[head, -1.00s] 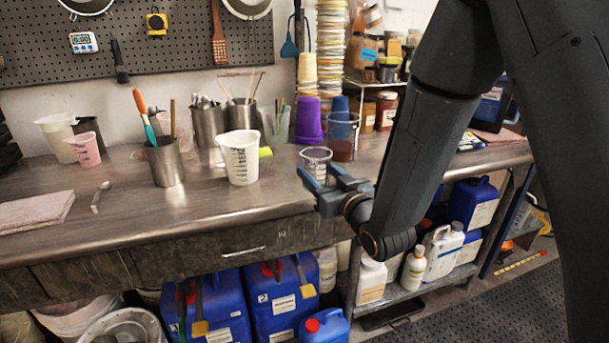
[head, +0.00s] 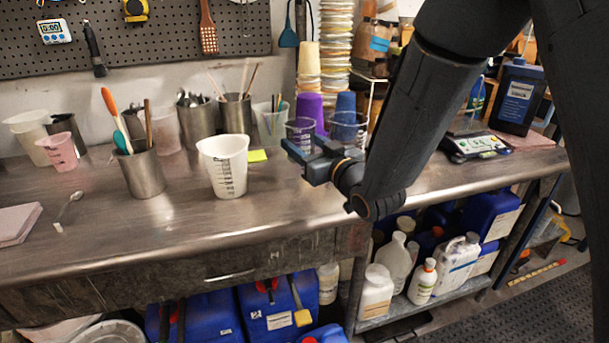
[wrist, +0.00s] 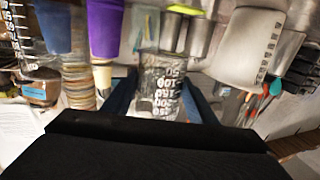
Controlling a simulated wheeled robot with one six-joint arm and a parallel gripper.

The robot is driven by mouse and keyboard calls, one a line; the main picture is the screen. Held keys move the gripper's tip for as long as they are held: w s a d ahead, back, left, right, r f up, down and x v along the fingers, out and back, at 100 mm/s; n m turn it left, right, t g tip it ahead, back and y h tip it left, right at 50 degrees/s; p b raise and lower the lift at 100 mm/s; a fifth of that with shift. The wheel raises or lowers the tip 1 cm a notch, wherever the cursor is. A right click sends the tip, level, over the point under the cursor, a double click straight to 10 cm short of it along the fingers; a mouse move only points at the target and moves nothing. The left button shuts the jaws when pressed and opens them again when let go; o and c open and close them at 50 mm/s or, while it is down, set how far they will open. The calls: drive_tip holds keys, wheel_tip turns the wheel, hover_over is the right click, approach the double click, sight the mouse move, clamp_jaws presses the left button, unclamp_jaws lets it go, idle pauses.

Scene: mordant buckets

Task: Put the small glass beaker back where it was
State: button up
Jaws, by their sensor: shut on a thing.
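The small glass beaker (head: 300,130) is clear with printed marks. My gripper (head: 302,155) is shut on it and holds it above the metal bench (head: 290,200), right of the white measuring jug. In the wrist view the beaker (wrist: 163,85) sits between the two blue fingers (wrist: 160,100), its white graduations facing the camera. In the head view the fingers hide its lower part.
A larger clear beaker (head: 347,128) stands behind my gripper, near purple (head: 309,106) and blue cups. The white jug (head: 224,165) and a yellow note (head: 257,155) are to the left. A scale (head: 474,147) stands right.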

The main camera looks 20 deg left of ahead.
drive_tip(key=shift+f+p, duration=0.4)
drive_tip(key=shift+f, duration=3.7)
drive_tip(key=shift+f, duration=0.1)
drive_tip(key=shift+f, duration=0.1)
drive_tip(key=o, duration=1.1)
drive_tip(key=shift+r, duration=0.25)
drive_tip(key=b+v, duration=0.2)
drive_tip(key=v, duration=1)
drive_tip(key=shift+s+b, duration=0.15)
drive_tip(key=shift+b, duration=0.15)
